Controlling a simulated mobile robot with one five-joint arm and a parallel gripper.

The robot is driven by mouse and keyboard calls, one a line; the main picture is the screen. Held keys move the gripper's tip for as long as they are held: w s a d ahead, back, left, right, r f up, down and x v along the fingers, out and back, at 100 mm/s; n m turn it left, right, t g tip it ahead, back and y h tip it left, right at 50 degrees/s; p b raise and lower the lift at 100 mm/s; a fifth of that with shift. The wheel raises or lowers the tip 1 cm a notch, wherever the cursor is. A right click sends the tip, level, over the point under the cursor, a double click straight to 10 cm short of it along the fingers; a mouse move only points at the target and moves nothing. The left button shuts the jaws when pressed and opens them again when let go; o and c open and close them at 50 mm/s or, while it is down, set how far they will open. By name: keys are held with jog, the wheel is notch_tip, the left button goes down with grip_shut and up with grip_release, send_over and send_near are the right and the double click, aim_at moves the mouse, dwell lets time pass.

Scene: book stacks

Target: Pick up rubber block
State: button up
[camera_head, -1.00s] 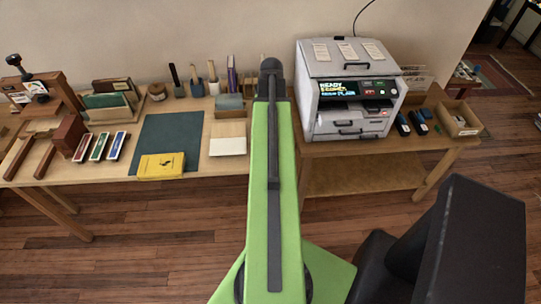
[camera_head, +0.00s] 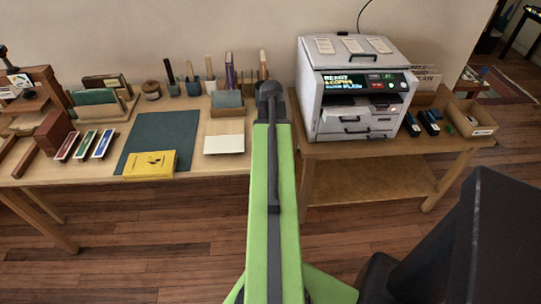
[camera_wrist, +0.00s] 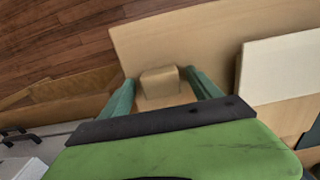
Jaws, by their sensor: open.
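A small tan block (camera_wrist: 160,80), which looks like the rubber block, rests on the light wooden table (camera_wrist: 215,35) in the wrist view. My gripper (camera_wrist: 159,76) is open, with one teal finger on either side of the block. Gaps or contact between fingers and block are hard to judge. In the head view my green arm reaches over the table and hides both block and fingers.
A cream pad (camera_head: 224,144) lies beside the block's area, also in the wrist view (camera_wrist: 282,68). A yellow book (camera_head: 150,164) lies on a dark green mat (camera_head: 165,135) at left. A grey copier (camera_head: 355,90) stands on the right-hand table, close to my arm.

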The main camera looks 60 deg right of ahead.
jog(key=c, duration=1.4)
jog(key=shift+r, duration=0.15)
jog(key=r+p, duration=0.2)
jog(key=p, duration=0.1)
jog(key=s+r+p, duration=0.1)
jog(key=r+p, duration=0.1)
jog(key=r, duration=0.1)
jog(key=shift+r+p, duration=0.1)
jog(key=shift+p, duration=0.3)
jog(key=s+r+p, duration=0.1)
jog(key=s+r, duration=0.1)
jog(key=s, duration=0.1)
jog(key=s+r+p, duration=0.1)
jog(key=s+p, duration=0.1)
jog(key=s, duration=0.2)
jog(key=s+d+r+p, duration=0.1)
jog(key=s+r+p, duration=0.1)
jog(key=s, duration=0.1)
jog(key=shift+s+d+r, duration=0.1)
jog(key=shift+s+r, duration=0.2)
jog(key=shift+s, duration=0.05)
